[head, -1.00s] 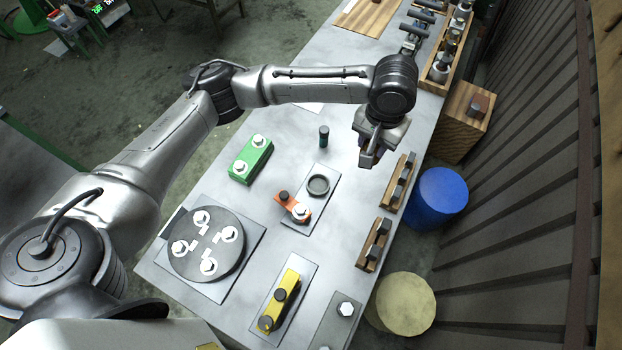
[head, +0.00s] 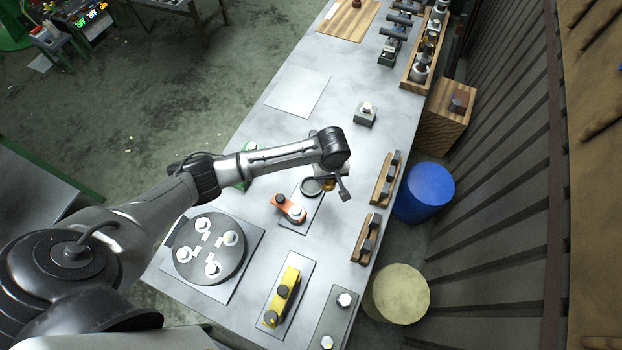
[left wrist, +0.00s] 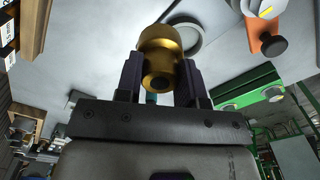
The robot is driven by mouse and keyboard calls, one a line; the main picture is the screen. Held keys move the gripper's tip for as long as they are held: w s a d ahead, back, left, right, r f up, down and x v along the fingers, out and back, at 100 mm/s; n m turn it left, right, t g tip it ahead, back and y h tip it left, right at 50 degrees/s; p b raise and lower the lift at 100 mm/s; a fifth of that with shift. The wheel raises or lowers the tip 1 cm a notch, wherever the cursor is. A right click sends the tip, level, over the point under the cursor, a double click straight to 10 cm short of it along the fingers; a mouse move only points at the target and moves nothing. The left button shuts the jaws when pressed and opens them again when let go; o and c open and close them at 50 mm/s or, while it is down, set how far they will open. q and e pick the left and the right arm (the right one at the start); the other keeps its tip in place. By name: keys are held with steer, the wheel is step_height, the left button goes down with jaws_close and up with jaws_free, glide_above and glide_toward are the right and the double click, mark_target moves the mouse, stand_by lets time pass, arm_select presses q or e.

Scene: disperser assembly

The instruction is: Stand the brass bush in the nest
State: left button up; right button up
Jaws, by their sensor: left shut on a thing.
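The brass bush (left wrist: 160,52) is gold, with a hole in the end facing the left wrist camera. My left gripper (left wrist: 158,80) is shut on it, with a dark finger on each side. In the head view a small brass patch of the bush (head: 328,184) shows below my left gripper (head: 342,188), beside the ring. The nest looks to be the dark-rimmed ring (head: 311,187) on a grey plate; it also shows in the left wrist view (left wrist: 188,34), partly behind the bush. The bush is apart from the ring's opening; its height above the plate is unclear. My right gripper is not in view.
An orange clamp (head: 289,210) sits close to the ring on its plate. A green block (left wrist: 248,90) is partly hidden by my arm in the head view. Wooden racks (head: 385,180) line the right edge. A black turntable (head: 208,248) and yellow block (head: 284,291) stand nearer.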

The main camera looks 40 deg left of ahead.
arm_select(q)
steer(key=shift+s+a+f, duration=0.25)
steer(key=shift+a+f, duration=0.7)
steer(key=shift+f, duration=0.3)
steer(key=shift+s+a+f, duration=0.25)
steer(key=shift+a+f, duration=0.7)
steer(key=shift+f, duration=0.35)
steer(key=shift+s+a+f, duration=0.25)
steer(key=shift+a+f, duration=0.7)
steer(key=shift+f, duration=0.3)
steer(key=shift+f, duration=0.15)
steer(key=o, duration=1.1)
